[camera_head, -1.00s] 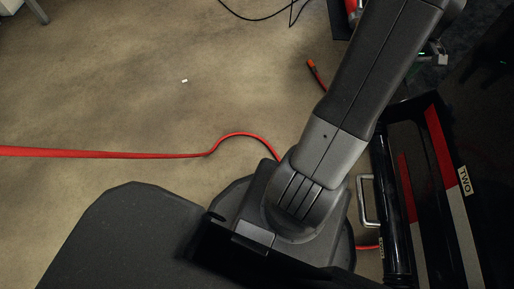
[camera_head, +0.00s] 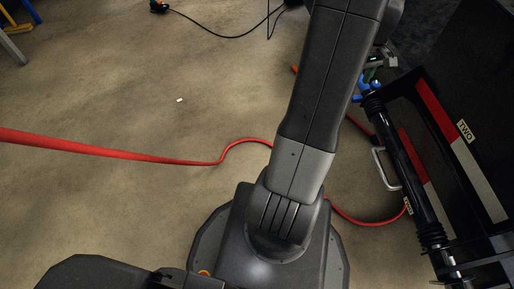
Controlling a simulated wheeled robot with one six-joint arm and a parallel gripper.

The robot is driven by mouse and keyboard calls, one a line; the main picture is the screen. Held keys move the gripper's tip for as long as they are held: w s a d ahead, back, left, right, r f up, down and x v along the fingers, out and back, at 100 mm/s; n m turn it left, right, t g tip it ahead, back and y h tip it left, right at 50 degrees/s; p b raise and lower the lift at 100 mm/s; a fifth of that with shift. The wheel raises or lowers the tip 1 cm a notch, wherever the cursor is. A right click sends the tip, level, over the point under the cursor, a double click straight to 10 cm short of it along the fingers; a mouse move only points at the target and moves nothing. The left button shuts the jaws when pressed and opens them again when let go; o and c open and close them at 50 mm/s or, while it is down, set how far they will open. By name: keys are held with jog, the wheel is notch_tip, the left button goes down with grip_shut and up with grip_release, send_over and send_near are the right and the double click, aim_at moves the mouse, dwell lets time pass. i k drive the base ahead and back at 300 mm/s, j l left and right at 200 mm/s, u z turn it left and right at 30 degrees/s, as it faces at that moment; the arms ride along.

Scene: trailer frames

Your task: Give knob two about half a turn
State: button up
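A label reading TWO (camera_head: 465,131) sits on the dark trailer frame (camera_head: 433,100) at the right, by a red and white stripe. I cannot make out which part is knob two.
A red hose (camera_head: 110,152) crosses the floor from the left, passes behind my arm and runs to the trailer. A metal handle (camera_head: 384,170) sticks out of the black bar. A black cable (camera_head: 215,35) lies at the top. The floor at left is mostly clear.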

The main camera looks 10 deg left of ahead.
aim_at(374, 85)
jog(key=k+j, duration=0.85)
jog(key=i+l+z, duration=0.3)
jog(key=i, duration=0.5)
jog(key=i+j+z, duration=0.1)
jog(key=i+z, duration=0.2)
jog(key=i, duration=0.55)
